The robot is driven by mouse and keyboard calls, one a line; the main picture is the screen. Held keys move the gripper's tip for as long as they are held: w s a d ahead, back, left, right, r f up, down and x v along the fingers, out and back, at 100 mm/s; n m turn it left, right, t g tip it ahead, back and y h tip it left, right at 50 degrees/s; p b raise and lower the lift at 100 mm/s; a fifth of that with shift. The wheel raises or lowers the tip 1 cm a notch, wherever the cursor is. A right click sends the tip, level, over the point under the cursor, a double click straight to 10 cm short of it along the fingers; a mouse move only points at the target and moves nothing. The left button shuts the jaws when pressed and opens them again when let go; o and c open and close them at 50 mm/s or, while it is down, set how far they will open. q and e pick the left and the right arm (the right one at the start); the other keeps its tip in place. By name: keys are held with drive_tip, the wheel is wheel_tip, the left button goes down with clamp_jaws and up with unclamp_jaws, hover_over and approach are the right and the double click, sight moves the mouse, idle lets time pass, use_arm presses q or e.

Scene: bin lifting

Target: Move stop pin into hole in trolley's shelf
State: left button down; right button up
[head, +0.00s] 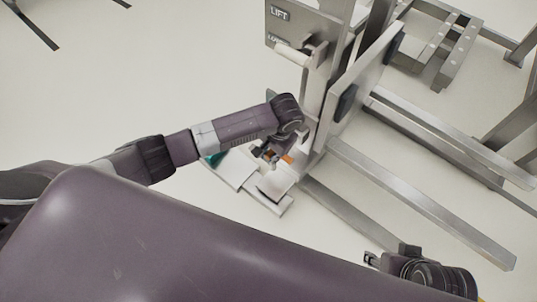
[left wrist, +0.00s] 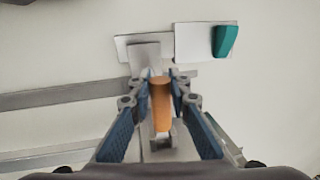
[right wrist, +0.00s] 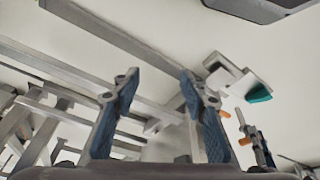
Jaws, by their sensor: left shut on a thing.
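The stop pin shows as an orange cylinder (left wrist: 160,103) between the blue fingers of my left gripper (left wrist: 158,110). My left gripper also shows in the head view (head: 272,156), low beside the trolley's metal upright, with a little orange (head: 287,159) at its fingers. It is shut on the pin. In the right wrist view my right gripper (right wrist: 162,95) is open and empty, apart from the trolley. Orange parts (right wrist: 245,141) near my left gripper show at the right there. I cannot make out the hole in the shelf.
The trolley's metal frame (head: 420,205) fills the right side. Pale base plates (head: 235,168) with a teal block (left wrist: 225,41) lie near my left gripper. A panel marked LIFT (head: 300,30) with a pale handle stands above.

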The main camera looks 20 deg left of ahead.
use_arm(q)
drive_tip(key=shift+r, duration=0.2)
drive_tip(key=shift+r+p, duration=0.7)
drive_tip(key=shift+p, duration=0.3)
drive_tip(key=shift+r+p, duration=0.6)
drive_tip(key=shift+p, duration=0.2)
use_arm(e)
drive_tip(key=x, duration=0.6)
drive_tip(key=shift+s, duration=0.35)
drive_tip(key=shift+a+f, duration=0.1)
